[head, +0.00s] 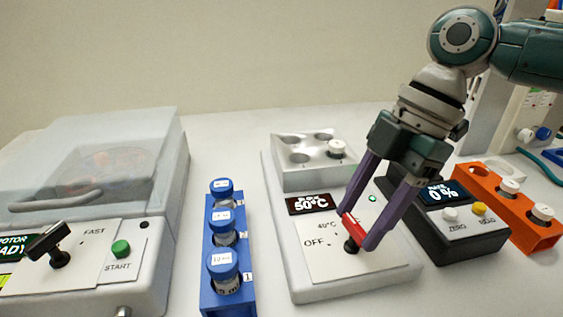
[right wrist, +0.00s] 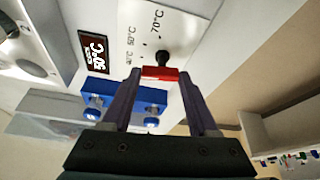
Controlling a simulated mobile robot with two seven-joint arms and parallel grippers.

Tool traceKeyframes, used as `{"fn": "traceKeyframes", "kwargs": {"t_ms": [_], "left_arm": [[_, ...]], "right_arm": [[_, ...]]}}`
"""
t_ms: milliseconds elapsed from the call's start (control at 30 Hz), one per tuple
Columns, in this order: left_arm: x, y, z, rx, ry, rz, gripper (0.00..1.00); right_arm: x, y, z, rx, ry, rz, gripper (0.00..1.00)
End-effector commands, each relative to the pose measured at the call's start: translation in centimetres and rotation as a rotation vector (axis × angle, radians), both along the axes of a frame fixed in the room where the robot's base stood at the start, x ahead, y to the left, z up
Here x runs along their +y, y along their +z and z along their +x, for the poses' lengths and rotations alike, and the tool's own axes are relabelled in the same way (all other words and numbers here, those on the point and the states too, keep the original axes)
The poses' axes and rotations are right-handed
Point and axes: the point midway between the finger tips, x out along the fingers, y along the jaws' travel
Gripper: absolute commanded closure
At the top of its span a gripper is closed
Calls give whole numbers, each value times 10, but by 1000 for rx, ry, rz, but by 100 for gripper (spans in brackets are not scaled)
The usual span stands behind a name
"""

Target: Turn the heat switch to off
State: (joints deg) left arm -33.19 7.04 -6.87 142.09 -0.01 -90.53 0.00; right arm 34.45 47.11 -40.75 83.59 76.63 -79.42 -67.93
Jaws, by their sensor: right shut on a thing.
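The heat switch (head: 353,228) is a red lever on a black pivot, on the sloping front panel of a white heater block (head: 400,272). The panel is marked OFF at lower left and 40°C above it; further markings are partly hidden by my fingers. The small display (head: 309,203) reads 50°C. My right gripper (head: 357,231) reaches down from the upper right and is shut on the red lever, a finger on either side. The right wrist view also shows the red lever (right wrist: 160,73) between the fingertips. My left gripper is not in view.
A blue rack (head: 248,290) with blue-capped vials stands left of the heater. A centrifuge (head: 160,245) with a clear lid and black lever is at far left.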

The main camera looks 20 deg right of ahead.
Motion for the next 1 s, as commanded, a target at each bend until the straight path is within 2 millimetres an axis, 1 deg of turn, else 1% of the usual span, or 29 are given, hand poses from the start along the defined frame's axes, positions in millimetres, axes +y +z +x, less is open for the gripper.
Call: {"fn": "traceKeyframes", "kwargs": {"t_ms": [33,200,400,933,967,1000], "left_arm": [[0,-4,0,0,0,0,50],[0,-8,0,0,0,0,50],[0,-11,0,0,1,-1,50],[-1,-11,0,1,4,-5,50],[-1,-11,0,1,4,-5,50],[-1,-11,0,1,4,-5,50]], "right_arm": [[1,-1,1,-2,30,3,96],[1,-1,2,-1,125,2,96],[1,0,2,-2,190,2,96],[1,1,2,-1,215,1,96],[1,1,2,-1,215,1,38],[1,1,2,-1,215,1,33]]}}
